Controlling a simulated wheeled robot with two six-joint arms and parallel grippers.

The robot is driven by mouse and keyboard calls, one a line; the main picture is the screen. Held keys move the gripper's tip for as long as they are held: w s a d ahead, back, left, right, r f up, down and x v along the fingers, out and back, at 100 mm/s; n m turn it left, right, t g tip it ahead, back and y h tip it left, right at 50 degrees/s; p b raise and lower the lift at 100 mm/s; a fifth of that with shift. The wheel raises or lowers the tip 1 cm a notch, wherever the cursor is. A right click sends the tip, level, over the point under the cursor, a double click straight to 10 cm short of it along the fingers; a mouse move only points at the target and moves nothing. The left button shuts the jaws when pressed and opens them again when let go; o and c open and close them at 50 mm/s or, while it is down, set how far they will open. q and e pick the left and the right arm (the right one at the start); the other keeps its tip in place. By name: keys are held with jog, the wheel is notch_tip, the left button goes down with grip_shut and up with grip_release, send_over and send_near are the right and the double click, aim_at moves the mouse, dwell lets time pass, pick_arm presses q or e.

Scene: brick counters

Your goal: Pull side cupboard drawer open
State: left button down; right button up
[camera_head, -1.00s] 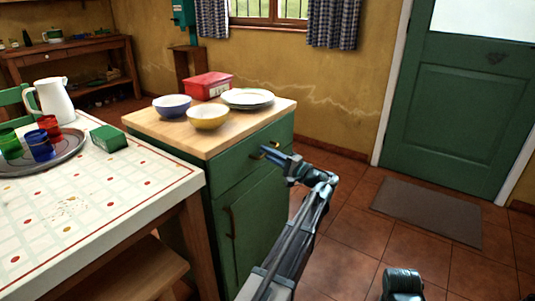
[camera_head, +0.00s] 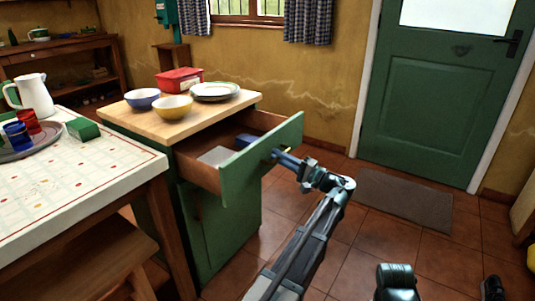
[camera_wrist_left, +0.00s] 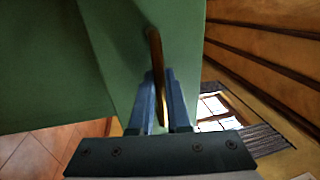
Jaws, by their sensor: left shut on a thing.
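The green side cupboard (camera_head: 225,235) has a light wooden top. Its top drawer (camera_head: 262,162) stands well out from the body, with its wooden inside showing. A pale flat item (camera_head: 216,156) and a dark blue item (camera_head: 243,141) lie in it. My left gripper (camera_head: 279,155) is at the outer face of the drawer front. In the left wrist view, its two blue fingers (camera_wrist_left: 159,78) are on either side of the brass handle (camera_wrist_left: 155,50) and shut on it. The lower door below the drawer is closed.
Bowls (camera_head: 173,107), stacked plates (camera_head: 214,91) and a red box (camera_head: 179,80) stand on the cupboard top. A table (camera_head: 80,185) with a tray and jug is at the left, with a wooden bench (camera_head: 95,255) in front. The tiled floor right of the cupboard is clear up to a mat (camera_head: 405,198).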

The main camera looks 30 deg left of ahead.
pick_arm(q)
jog(key=shift+r+v, duration=0.2)
jog(key=shift+v, duration=0.75)
jog(key=shift+r+v, duration=0.15)
jog(key=shift+v, duration=0.8)
jog(key=shift+r+v, duration=0.2)
jog(key=shift+v, duration=0.75)
jog(key=c, duration=1.2)
grip_release()
jog(key=shift+o, duration=0.2)
jog(key=b+v, duration=0.2)
jog(key=v, duration=1.2)
jog(key=shift+s+a, duration=0.1)
jog(key=shift+s, duration=0.05)
